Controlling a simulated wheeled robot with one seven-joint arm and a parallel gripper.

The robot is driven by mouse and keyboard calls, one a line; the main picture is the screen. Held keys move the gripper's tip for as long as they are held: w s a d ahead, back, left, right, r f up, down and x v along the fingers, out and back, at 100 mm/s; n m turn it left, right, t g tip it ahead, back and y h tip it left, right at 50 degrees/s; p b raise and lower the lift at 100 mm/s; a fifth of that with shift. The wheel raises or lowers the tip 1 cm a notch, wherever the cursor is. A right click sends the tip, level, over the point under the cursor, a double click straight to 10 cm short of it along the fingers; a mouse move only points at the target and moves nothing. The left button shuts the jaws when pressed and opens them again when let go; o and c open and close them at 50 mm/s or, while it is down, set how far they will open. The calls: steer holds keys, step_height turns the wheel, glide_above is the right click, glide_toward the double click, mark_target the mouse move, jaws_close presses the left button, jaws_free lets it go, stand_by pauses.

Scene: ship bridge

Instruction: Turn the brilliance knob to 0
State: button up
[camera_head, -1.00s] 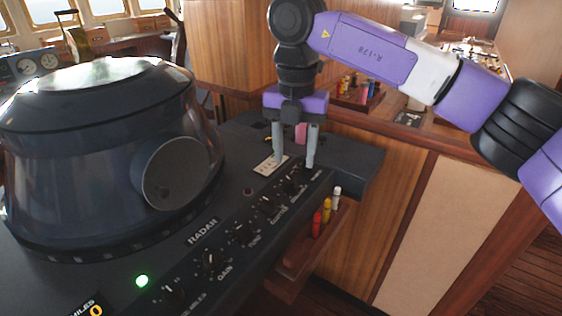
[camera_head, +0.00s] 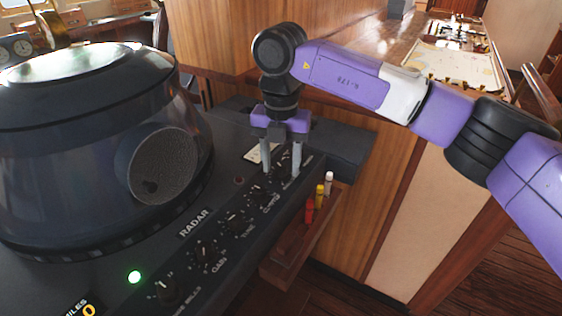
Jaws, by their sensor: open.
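The black radar console panel (camera_head: 215,290) runs diagonally with a row of dark knobs. The labels GAIN, TUNE and what looks like CLUTTER can be made out. The gain knob (camera_head: 207,250), tune knob (camera_head: 233,217) and clutter knob (camera_head: 257,193) are clear of my gripper. My gripper (camera_head: 281,168) points down at the far end of the row, open, with its two grey fingers either side of a dark knob (camera_head: 281,173). This knob's label and setting are too small to read, so I cannot tell whether it is brilliance. Contact is not visible.
The large radar hood (camera_head: 85,150) stands left of the knob row. A green light (camera_head: 134,277) glows near the front. A wooden rack (camera_head: 300,240) with red, yellow and white markers hangs on the console's right side. A chart table (camera_head: 455,68) lies behind my arm.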

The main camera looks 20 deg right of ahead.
jaws_close()
steer(key=shift+n, duration=0.3)
